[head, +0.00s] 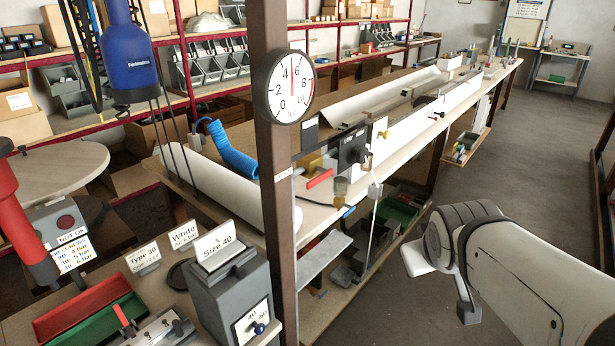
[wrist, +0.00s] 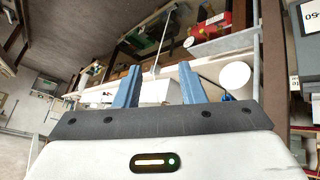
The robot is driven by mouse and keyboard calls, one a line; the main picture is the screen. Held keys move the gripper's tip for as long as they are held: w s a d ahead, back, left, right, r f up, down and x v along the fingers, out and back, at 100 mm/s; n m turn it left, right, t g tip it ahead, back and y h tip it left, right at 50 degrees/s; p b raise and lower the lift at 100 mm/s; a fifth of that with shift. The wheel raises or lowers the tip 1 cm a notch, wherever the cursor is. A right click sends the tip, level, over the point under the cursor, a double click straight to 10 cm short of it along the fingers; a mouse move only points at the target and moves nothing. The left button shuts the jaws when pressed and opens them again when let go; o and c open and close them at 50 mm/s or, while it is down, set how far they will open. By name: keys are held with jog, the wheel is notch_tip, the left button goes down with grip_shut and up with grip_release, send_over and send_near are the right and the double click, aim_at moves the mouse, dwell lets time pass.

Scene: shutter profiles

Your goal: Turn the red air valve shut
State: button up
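The red valve handle (head: 319,179) sits on a brass fitting (head: 310,163) at the bench edge, just right of the brown post. The lever slants up to the right. A round pressure gauge (head: 291,87) on the post has its needle pointing nearly straight up, between 4 and 6. My gripper (wrist: 158,85) shows in the wrist view with two blue fingers wide apart and nothing between them. In the head view my arm is at the lower right, apart from the valve; the fingers cannot be made out there. I cannot identify the valve in the wrist view.
The brown post (head: 275,220) stands just left of the valve. A dark regulator block (head: 352,148) and a blue hose (head: 232,152) are close to it. White profiles (head: 440,107) lie along the bench. The floor (head: 500,150) at right is clear.

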aim_at(315, 183)
jog(key=w+a+r+n+t+y+b, duration=0.25)
jog(key=w+n+t, duration=0.2)
jog(key=w, duration=0.25)
jog(key=w+a+r+n+t+y+b, duration=0.2)
jog(key=w+n+t+b, duration=0.1)
jog(key=w+n, duration=0.35)
jog(key=a+n+g+y+b, duration=0.1)
jog(key=a+n+y, duration=0.2)
jog(key=n, duration=0.1)
jog(key=a+n+y+b, duration=0.1)
jog(key=a+n+y, duration=0.3)
jog(key=w+a+n+g+y+b, duration=0.1)
jog(key=a+n+y+b, duration=0.1)
jog(key=n, duration=0.3)
jog(key=shift+a+f+g+y, duration=0.25)
jog(key=shift+a+g+y, duration=0.1)
jog(key=shift+a+y, duration=0.4)
jog(key=shift+s+a+f+n+g+y, duration=0.1)
jog(key=shift+s+a+n+g+y, duration=0.2)
jog(key=shift+n, duration=0.3)
jog(key=shift+a+g, duration=0.25)
jog(key=shift+g, duration=0.05)
jog(key=p+x, duration=0.1)
jog(key=x, duration=0.6)
jog(key=shift+w+a, duration=0.1)
jog(key=shift+a, duration=0.05)
jog(key=shift+c, duration=0.6)
